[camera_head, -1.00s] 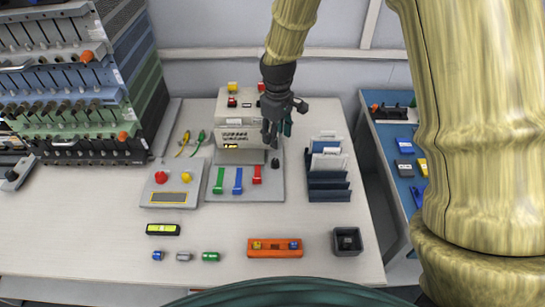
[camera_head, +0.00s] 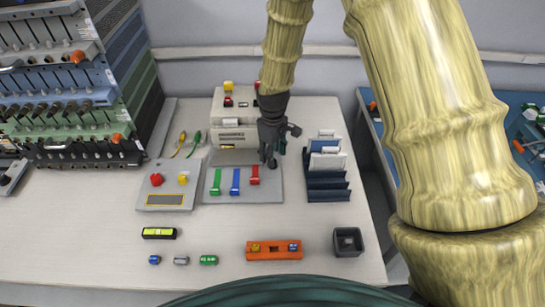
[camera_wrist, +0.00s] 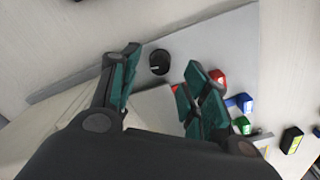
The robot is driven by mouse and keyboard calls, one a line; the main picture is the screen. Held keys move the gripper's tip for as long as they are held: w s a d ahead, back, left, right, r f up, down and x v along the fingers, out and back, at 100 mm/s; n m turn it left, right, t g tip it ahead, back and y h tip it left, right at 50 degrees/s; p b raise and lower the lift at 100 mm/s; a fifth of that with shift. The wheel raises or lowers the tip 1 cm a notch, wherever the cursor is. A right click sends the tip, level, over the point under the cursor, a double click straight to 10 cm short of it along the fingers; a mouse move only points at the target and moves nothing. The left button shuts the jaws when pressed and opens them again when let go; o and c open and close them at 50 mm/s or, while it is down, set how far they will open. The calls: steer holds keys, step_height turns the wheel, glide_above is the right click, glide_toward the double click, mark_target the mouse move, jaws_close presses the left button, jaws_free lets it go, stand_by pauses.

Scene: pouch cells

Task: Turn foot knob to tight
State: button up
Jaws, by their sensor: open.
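The foot knob appears to be the small black round knob (camera_wrist: 159,62) on the grey base plate (camera_wrist: 190,40) in the wrist view. A light line marks its top. In the head view the knob (camera_head: 272,163) shows as a dark spot under my fingertips, at the plate's right part. My gripper (camera_wrist: 160,75) is open, with its teal-padded fingers on either side of the knob. It is pointed down at the knob; whether it touches it, I cannot tell. The gripper also shows in the head view (camera_head: 269,153).
Green (camera_head: 217,182), blue (camera_head: 236,182) and red (camera_head: 255,175) levers stand on the plate left of my gripper. A cream machine (camera_head: 238,130) stands behind. A blue rack (camera_head: 326,175) with cards is close on the right. An orange tray (camera_head: 274,251) lies in front.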

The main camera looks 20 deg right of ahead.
steer(key=shift+f, duration=1.45)
jaws_close()
